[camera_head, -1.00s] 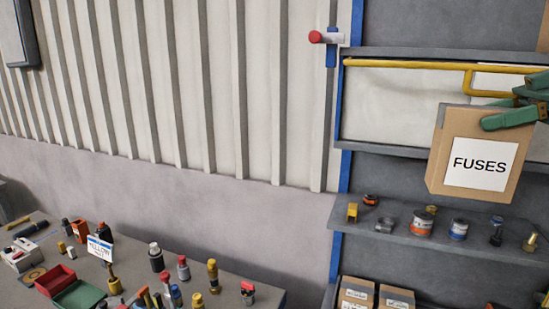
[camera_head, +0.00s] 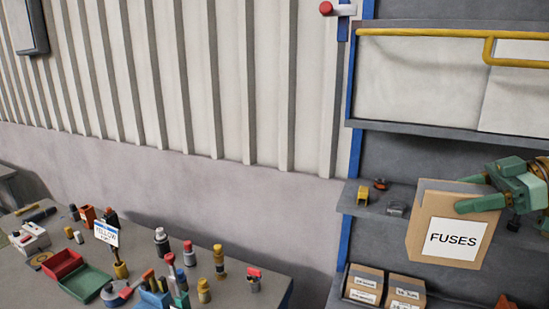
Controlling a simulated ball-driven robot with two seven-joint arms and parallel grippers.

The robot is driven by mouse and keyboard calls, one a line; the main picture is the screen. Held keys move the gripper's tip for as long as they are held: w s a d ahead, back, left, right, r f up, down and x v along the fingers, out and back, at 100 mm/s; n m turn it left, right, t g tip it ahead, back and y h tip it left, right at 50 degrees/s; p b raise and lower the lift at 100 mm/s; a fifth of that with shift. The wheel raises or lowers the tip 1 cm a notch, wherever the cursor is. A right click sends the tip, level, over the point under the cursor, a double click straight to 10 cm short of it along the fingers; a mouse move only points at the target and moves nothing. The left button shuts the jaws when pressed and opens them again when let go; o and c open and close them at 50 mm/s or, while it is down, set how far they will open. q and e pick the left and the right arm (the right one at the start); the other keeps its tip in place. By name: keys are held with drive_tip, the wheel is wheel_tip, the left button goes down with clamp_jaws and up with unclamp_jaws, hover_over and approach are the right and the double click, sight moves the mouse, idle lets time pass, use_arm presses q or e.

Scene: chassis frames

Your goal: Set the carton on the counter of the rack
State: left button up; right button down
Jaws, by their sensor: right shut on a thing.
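The carton (camera_head: 453,225) is a brown box with a white label reading FUSES. It shows at the right of the head view, held in the air in front of the rack's middle shelf (camera_head: 352,200). My right gripper (camera_head: 484,194), green, comes in from the right and is shut on the carton's upper right part. The rack (camera_head: 356,150) has blue uprights and grey shelves. The carton hides much of the middle shelf. I cannot tell which level is the counter. My left gripper is not in view.
Small items, including a yellow one (camera_head: 363,195), stand on the middle shelf. Labelled boxes (camera_head: 364,285) sit on the shelf below. A yellow rail (camera_head: 430,33) crosses the rack above. A cluttered workbench (camera_head: 215,262) stands at the left.

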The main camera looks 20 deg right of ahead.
sight(434, 262)
drive_tip(key=shift+n+g+y, duration=0.3)
drive_tip(key=shift+n+g, duration=0.2)
drive_tip(key=a+f+b, duration=0.1)
drive_tip(key=f, duration=0.3)
drive_tip(key=a+f+b, duration=0.1)
drive_tip(key=a+f, duration=0.1)
drive_tip(key=f, duration=0.3)
drive_tip(key=a+f+b, duration=0.2)
drive_tip(key=f, duration=0.3)
drive_tip(key=shift+w+a+f, duration=0.15)
drive_tip(key=shift+w+f, duration=0.05)
drive_tip(key=w+a+f+m+t+h+b, duration=0.1)
drive_tip(key=a+f+b, duration=1.1)
drive_tip(key=a+f, duration=0.9)
drive_tip(key=shift+w+m+t+b, duration=0.3)
drive_tip(key=shift+w, duration=0.05)
